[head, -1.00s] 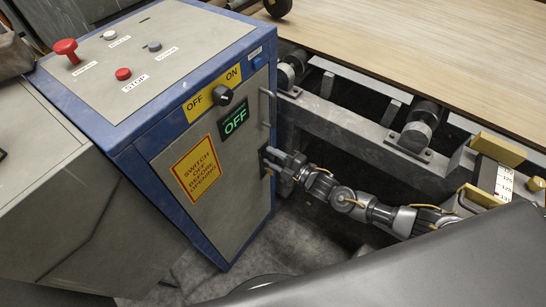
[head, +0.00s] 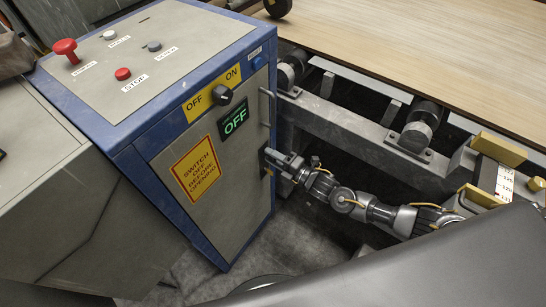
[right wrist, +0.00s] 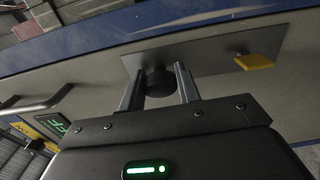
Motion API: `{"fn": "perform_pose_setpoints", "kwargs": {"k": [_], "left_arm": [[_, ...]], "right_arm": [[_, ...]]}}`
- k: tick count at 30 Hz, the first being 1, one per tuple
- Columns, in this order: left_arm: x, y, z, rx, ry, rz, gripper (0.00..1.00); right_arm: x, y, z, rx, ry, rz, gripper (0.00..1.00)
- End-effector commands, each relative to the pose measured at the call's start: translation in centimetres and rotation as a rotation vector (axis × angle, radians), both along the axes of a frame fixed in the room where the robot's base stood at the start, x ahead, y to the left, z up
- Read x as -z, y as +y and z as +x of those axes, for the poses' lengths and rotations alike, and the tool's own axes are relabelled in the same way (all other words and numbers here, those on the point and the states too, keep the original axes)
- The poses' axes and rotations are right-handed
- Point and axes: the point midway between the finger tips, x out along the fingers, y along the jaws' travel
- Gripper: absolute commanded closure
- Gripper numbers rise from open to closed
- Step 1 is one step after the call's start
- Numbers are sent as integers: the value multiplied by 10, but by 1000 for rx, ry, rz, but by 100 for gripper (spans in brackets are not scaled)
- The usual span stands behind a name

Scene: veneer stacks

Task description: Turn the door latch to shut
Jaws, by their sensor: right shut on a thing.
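The door latch (right wrist: 158,84) is a dark round knob on a grey metal plate, seen in the right wrist view. My right gripper (right wrist: 159,78) has one finger on each side of the knob and is shut on it. In the head view, my right gripper (head: 271,159) is at the right edge of the cabinet door (head: 228,202), hiding most of the latch. A yellow tab (right wrist: 255,62) stands at the right part of the plate in the wrist view. The door looks closed against its blue frame. My left gripper is not in view.
The door carries a black switch knob (head: 222,95), a lit green OFF display (head: 234,121), a yellow warning sign (head: 197,168) and a bar handle (head: 266,105). A roller conveyor frame (head: 345,123) with a wood sheet (head: 420,45) stands at right, behind my arm.

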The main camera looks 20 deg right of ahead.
Motion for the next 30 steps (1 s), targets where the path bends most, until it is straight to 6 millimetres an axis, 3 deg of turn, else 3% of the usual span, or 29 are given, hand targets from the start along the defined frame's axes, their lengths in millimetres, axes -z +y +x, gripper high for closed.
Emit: {"fn": "perform_pose_setpoints", "kwargs": {"k": [5, 6, 10, 21, 30], "left_arm": [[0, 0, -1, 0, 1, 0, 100], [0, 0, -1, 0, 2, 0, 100], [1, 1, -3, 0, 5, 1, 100], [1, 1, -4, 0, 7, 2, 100], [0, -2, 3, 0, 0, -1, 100]], "right_arm": [[0, 0, 0, 0, -1, -2, 90], [0, 0, 0, 0, -1, -2, 63], [0, 0, 0, 0, 0, -1, 46], [1, -4, -4, 0, 2, -1, 45], [2, -38, -46, 0, 3, -3, 45]]}}
